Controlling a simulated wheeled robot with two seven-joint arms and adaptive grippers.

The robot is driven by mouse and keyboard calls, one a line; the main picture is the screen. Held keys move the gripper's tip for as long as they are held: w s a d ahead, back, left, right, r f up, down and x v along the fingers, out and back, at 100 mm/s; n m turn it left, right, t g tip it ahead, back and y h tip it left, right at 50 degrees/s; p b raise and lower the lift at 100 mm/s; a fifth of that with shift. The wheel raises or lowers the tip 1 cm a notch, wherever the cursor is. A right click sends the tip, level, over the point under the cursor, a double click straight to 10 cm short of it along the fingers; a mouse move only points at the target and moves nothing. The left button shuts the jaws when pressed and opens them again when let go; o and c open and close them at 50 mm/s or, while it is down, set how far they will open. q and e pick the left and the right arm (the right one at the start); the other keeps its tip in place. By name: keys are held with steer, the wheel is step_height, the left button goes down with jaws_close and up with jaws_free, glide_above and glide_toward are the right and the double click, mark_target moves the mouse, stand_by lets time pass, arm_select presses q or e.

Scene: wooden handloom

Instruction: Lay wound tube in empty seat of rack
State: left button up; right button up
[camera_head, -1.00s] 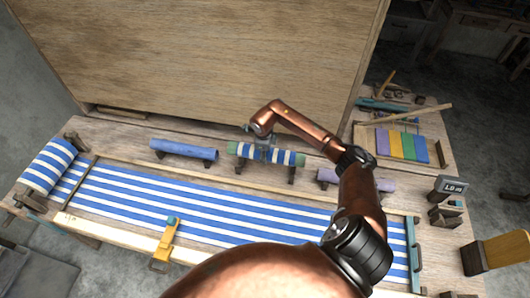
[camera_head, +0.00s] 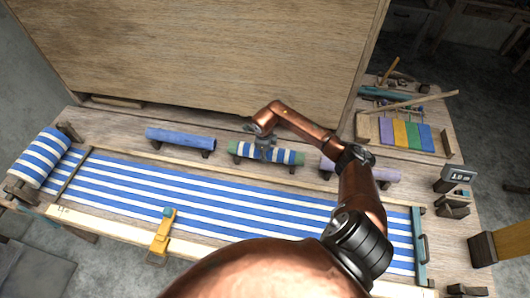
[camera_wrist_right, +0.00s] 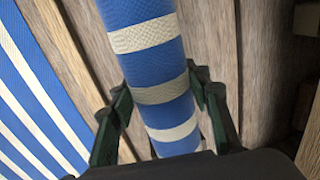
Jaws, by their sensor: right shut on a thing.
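The wound tube (camera_head: 284,156), blue-and-white striped with green ends, is at the middle seat of the rack, lying lengthwise over its two dark supports (camera_head: 292,168). I cannot tell if it fully rests on them. My right gripper (camera_head: 265,151) reaches down on it from behind, shut around its middle. In the right wrist view the striped tube (camera_wrist_right: 158,85) runs between the dark green fingers (camera_wrist_right: 163,115). A plain blue tube (camera_head: 180,138) occupies the left seat and a lilac tube (camera_head: 378,174) the right seat. My left gripper is out of view.
Striped cloth (camera_head: 200,195) is stretched across the loom in front of the rack, with a yellow clamp (camera_head: 161,238) at its front edge. A tall wooden panel (camera_head: 200,55) stands behind. A tray of coloured pieces (camera_head: 405,135) and a small display (camera_head: 458,177) are at right.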

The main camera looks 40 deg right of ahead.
steer(key=o, duration=1.5)
steer(key=shift+o, duration=0.2)
steer(key=r, duration=0.4)
steer(key=s+a+r, duration=0.1)
steer(key=r, duration=0.7)
steer(key=shift+s+a, duration=0.15)
steer(key=shift+a, duration=0.15)
steer(key=shift+f, duration=0.1)
